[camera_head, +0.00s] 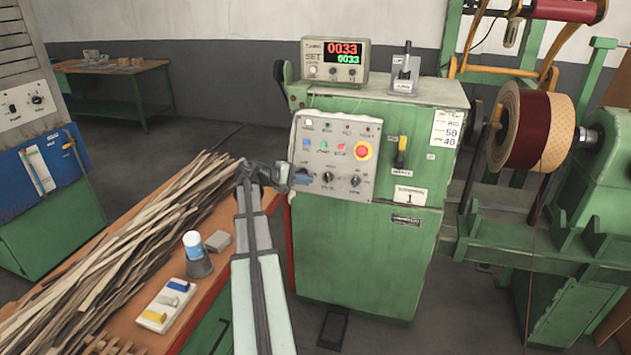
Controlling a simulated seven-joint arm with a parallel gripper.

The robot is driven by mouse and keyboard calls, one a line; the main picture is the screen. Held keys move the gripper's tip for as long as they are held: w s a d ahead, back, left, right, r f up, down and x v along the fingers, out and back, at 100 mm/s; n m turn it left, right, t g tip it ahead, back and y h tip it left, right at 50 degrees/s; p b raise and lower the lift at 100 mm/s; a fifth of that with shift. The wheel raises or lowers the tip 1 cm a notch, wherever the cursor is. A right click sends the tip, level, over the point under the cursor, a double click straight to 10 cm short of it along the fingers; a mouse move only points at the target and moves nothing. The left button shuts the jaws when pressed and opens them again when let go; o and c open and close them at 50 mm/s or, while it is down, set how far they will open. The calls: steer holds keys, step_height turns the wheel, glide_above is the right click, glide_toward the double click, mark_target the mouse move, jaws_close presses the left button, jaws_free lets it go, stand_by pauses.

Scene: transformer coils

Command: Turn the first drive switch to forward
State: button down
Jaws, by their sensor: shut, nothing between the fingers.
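The green machine cabinet (365,255) stands in the middle of the head view. Its grey control panel (345,200) carries buttons, a red emergency knob (362,151) on a yellow ring, and a row of dark rotary switches along the bottom. The leftmost switch (302,175) has a bluish handle and is partly covered by my gripper. The middle switch (328,178) and right switch (355,181) are in plain view. My gripper (286,178) is shut and empty, with its tip at the left switch. Whether it touches the switch, and the switch's exact setting, I cannot tell.
A display box (336,61) reading 0033 sits on the cabinet. An orange bench (150,325) with wooden strips (120,245) lies left of my arm. A wound coil (520,128) stands at right.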

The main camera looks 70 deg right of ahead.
steer(key=v, duration=0.8)
steer(key=shift+w+f, duration=0.15)
steer(key=shift+w, duration=0.35)
steer(key=shift+a, duration=0.1)
